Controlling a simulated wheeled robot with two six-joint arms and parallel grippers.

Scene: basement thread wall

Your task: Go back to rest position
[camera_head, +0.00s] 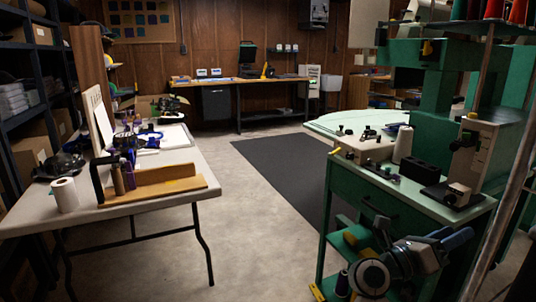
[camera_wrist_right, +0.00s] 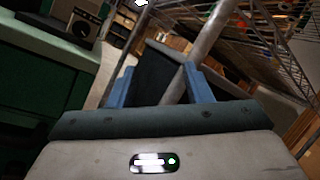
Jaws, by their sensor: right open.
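My right gripper (camera_head: 455,240) is in the lower right of the head view, in front of the green machine stand (camera_head: 395,205). Its blue fingers are apart with nothing between them. In the right wrist view the open fingers of the right gripper (camera_wrist_right: 160,85) point towards a metal pole (camera_wrist_right: 205,35) and wire racking. My left gripper shows in neither view.
A white folding table (camera_head: 160,205) at the left bears a paper roll (camera_head: 64,194), bottles and a wooden tray (camera_head: 165,192). A green embroidery machine (camera_head: 435,80) rises at the right. The floor between, with a dark mat (camera_head: 285,165), is clear. A desk (camera_head: 240,80) stands at the back wall.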

